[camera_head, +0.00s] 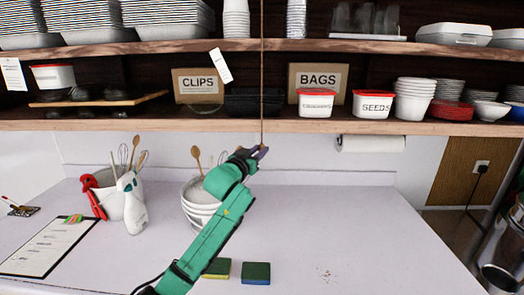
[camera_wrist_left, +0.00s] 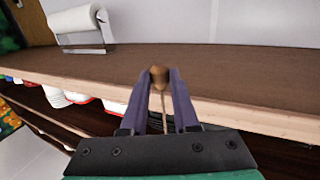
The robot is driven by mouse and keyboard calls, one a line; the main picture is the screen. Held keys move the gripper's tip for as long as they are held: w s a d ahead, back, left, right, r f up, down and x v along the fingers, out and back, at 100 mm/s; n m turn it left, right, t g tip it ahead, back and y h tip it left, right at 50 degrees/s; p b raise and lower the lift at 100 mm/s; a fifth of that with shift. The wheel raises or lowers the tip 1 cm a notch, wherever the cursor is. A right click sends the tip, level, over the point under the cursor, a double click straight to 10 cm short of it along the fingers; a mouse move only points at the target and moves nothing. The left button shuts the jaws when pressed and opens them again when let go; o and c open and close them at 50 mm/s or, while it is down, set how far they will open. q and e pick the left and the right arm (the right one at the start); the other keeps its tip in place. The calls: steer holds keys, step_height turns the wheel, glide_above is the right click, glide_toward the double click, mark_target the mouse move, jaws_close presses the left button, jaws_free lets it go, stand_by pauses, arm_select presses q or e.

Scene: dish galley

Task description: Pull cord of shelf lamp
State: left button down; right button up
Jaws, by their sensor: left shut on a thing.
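The lamp's pull cord (camera_head: 262,75) hangs straight down in front of the shelves in the head view. The lamp itself is out of view above. My left gripper (camera_head: 258,153) is at the cord's lower end, just below the lower shelf's front edge. In the left wrist view my left gripper (camera_wrist_left: 159,78) is shut on a small brown knob (camera_wrist_left: 159,73) at the cord's end, with one finger on each side. The cord (camera_wrist_left: 165,115) runs from the knob back between the fingers. My right gripper is not in view.
The lower shelf (camera_head: 200,125) runs just above my gripper and carries boxes and red-lidded tubs. A paper roll (camera_head: 372,143) hangs under it. White bowls (camera_head: 200,212) with utensils stand behind my left arm. Sponges (camera_head: 256,272) lie in front; the counter's right side (camera_head: 370,230) is mostly clear.

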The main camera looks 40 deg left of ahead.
arm_select(q)
steer(key=shift+p, duration=0.4)
steer(key=shift+c, duration=2)
jaws_free()
steer(key=shift+w+f, duration=0.15)
steer(key=v, duration=0.8)
